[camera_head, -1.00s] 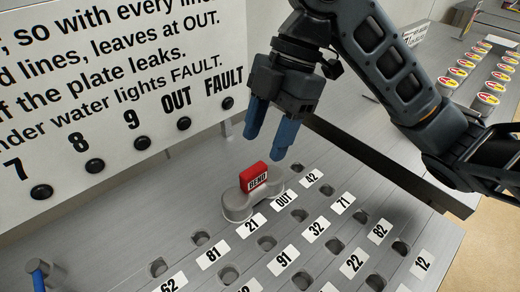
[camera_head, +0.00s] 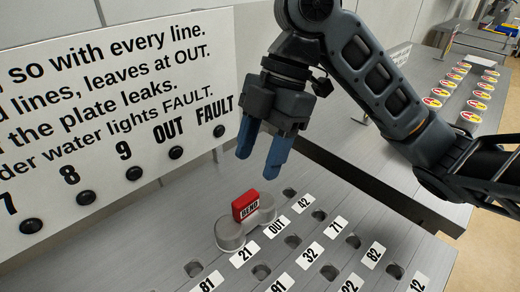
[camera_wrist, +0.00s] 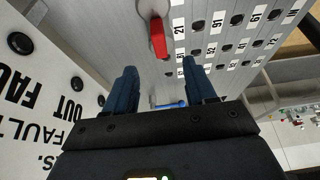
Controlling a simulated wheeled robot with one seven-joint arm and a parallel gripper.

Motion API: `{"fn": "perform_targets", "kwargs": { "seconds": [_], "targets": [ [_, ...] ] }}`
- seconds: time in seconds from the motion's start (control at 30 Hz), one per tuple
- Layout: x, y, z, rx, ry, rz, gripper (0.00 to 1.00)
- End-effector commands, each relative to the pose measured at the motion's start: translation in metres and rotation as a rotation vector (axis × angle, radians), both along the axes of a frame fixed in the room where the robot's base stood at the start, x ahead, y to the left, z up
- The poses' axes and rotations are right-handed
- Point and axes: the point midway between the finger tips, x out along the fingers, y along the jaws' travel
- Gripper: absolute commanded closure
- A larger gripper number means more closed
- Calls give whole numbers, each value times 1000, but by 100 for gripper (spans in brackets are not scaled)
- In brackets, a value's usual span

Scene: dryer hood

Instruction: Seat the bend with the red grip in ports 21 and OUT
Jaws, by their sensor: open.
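The bend (camera_head: 232,236) is a grey two-ended piece with a red grip (camera_head: 245,205) marked BEND. It stands upright on the grey plate beside labels 21 (camera_head: 244,253) and OUT (camera_head: 273,224), covering the holes there; whether its ends are fully down cannot be told. My gripper (camera_head: 257,166) is open and empty, above the red grip and apart from it. In the wrist view the red grip (camera_wrist: 158,40) lies beyond my open fingers (camera_wrist: 160,72), towards the top of the picture.
The plate has several other labelled holes, such as 42 (camera_head: 300,205) and 32 (camera_head: 310,256). A sign panel (camera_head: 120,110) with dark round lamps stands behind at the left. A dark bar (camera_head: 370,185) runs along the plate's far side. Several yellow-and-red capped items (camera_head: 465,90) stand back right.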

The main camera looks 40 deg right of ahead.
Motion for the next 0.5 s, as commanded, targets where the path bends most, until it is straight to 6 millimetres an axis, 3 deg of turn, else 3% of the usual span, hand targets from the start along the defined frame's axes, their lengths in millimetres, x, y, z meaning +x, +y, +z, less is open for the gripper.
{"fn": "perform_targets", "kwargs": {
  "seconds": [0.5],
  "targets": [
    [0, 0, 52, 0, 0, 1, 45]
  ]
}}
